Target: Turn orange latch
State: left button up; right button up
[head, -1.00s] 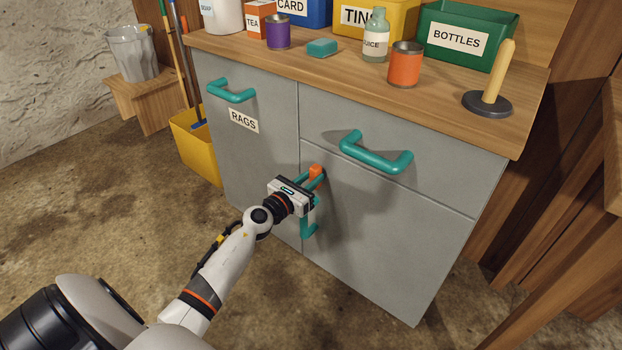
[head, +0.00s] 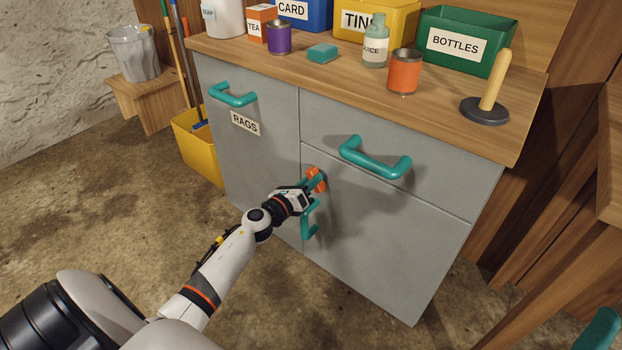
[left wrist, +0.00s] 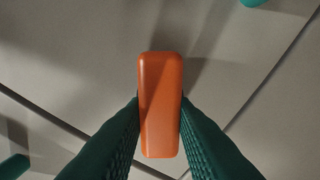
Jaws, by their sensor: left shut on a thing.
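The orange latch (head: 320,178) sits on the grey cabinet front, at the seam beside the lower right door, below the drawer. My left gripper (head: 313,182) is shut on it, with teal fingers pressed on both sides. In the left wrist view, the latch (left wrist: 160,95) is an upright orange block between the dark teal fingers (left wrist: 160,130). In the head view the latch looks tilted, and the fingers partly hide it. My right gripper cannot be made out.
A teal door handle (head: 309,220) is just below my left gripper. A drawer handle (head: 374,158) juts out at upper right, and another handle (head: 232,95) is above the RAGS label. A yellow bin (head: 196,148) stands left. An unidentified teal piece (head: 600,331) shows at lower right.

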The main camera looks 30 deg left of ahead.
pick_arm(q)
jog(key=shift+a+f+n+p, duration=0.15)
jog(key=shift+n+p, duration=0.95)
jog(key=shift+n, duration=1.8)
jog(key=shift+a+f+n+p, duration=0.15)
jog(key=shift+n+p, duration=0.95)
jog(key=shift+n, duration=1.8)
pick_arm(e)
jog(key=w+f+g+h, duration=0.4)
jog(key=w+f+g, duration=0.4)
jog(key=f+g, duration=0.4)
jog(key=shift+w+f+h, duration=0.3)
jog(key=shift+w+f, duration=0.1)
jog(key=shift+f, duration=0.1)
pick_arm(q)
jog(key=shift+d, duration=0.1)
pick_arm(e)
jog(key=shift+a, duration=0.1)
pick_arm(q)
jog(key=o, duration=1)
jog(key=shift+s, duration=0.15)
